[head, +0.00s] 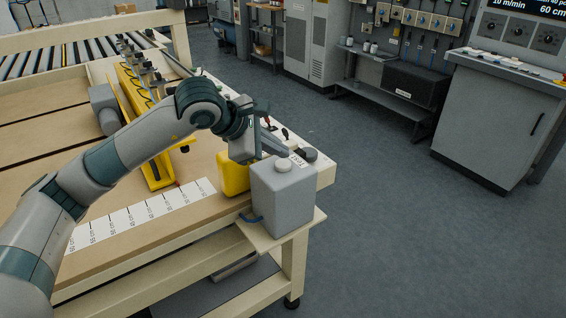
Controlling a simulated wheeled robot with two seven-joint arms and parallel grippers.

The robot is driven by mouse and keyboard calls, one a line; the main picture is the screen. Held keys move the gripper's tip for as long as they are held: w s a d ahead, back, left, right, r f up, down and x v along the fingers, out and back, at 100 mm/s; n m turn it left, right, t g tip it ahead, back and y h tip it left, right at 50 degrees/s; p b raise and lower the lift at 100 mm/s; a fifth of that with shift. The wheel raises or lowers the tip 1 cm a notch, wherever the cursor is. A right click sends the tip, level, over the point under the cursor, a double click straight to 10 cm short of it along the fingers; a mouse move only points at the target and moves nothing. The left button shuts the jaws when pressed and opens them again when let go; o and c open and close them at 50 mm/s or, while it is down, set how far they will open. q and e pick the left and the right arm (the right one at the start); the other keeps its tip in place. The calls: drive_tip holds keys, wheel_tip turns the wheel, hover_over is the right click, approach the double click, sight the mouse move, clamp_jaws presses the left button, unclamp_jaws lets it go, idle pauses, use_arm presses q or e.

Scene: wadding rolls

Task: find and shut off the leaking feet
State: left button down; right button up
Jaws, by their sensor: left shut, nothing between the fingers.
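A yellow beam (150,150) lies across the table and carries a row of several small grey and dark units (140,70), which may be the feet. I cannot tell from this view whether any of them leaks. My left gripper (277,147) is shut and empty at the table's right end, just behind and above a grey container (283,198) with a white cap. A small red-tipped part (267,119) and a dark one stand just beyond it, partly hidden by my wrist. My right gripper is out of view.
A yellow box (232,174) stands beside the grey container, which sits on a small shelf at the table corner. A white measuring strip (140,215) lies on the table. A wall panel with several units (418,20) and a control console (500,115) stand beyond open floor.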

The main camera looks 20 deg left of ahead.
sight(278, 165)
use_arm(q)
drive_tip(key=shift+r+p, duration=0.95)
drive_tip(key=shift+r, duration=1.6)
